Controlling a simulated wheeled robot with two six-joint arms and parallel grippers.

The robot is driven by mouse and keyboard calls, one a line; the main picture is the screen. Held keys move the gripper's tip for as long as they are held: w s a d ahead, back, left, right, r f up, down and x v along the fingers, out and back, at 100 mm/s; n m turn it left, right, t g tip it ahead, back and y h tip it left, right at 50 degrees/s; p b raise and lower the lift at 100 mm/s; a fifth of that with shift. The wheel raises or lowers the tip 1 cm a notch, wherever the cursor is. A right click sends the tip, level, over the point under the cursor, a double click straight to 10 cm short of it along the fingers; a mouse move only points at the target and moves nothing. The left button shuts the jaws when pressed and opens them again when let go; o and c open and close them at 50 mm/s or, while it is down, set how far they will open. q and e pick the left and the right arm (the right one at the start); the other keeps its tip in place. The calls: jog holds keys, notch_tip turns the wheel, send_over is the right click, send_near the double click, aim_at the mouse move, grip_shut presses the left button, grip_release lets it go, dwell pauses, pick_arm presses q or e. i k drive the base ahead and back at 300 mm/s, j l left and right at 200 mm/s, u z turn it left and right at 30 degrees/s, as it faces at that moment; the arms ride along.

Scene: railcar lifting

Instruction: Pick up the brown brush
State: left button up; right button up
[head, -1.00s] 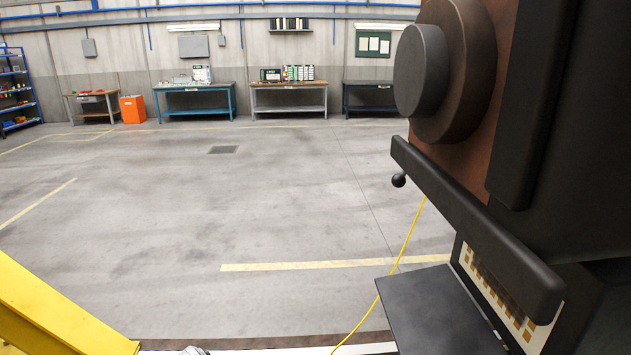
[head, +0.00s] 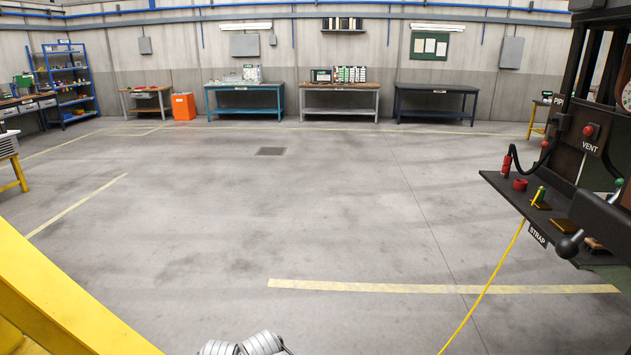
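I cannot make out the brown brush for certain. A small brown block-like item (head: 595,244) lies on the dark shelf at the right edge, partly hidden by a dark bar with a ball-ended lever. A flat tan-brown piece (head: 563,226) lies on the same shelf to its left. Either may be the brush, but they are too small to tell.
A yellow beam (head: 65,290) fills the lower left. The middle floor is clear.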

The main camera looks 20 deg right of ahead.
aim_at(590, 246)
jog(key=i+z, duration=0.5)
jog(key=i, duration=0.25)
jog(key=i+j+z, duration=0.2)
jog(key=i+z, duration=0.25)
jog(key=i, duration=0.25)
jog(key=i+z, duration=0.25)
jog(key=z, duration=0.2)
jog(key=i+j+z, duration=0.1)
jog(key=i+z, duration=0.15)
jog(key=z, duration=0.2)
jog(key=i+j+z, duration=0.2)
jog(key=z, duration=0.25)
jog(key=i+j+z, duration=0.2)
jog(key=z, duration=0.25)
jog(key=i+j+z, duration=0.2)
jog(key=z, duration=0.3)
jog(key=i+j+z, duration=0.2)
jog(key=z, duration=0.25)
jog(key=i+j+z, duration=0.15)
jog(key=j+z, duration=0.35)
jog(key=l, duration=0.1)
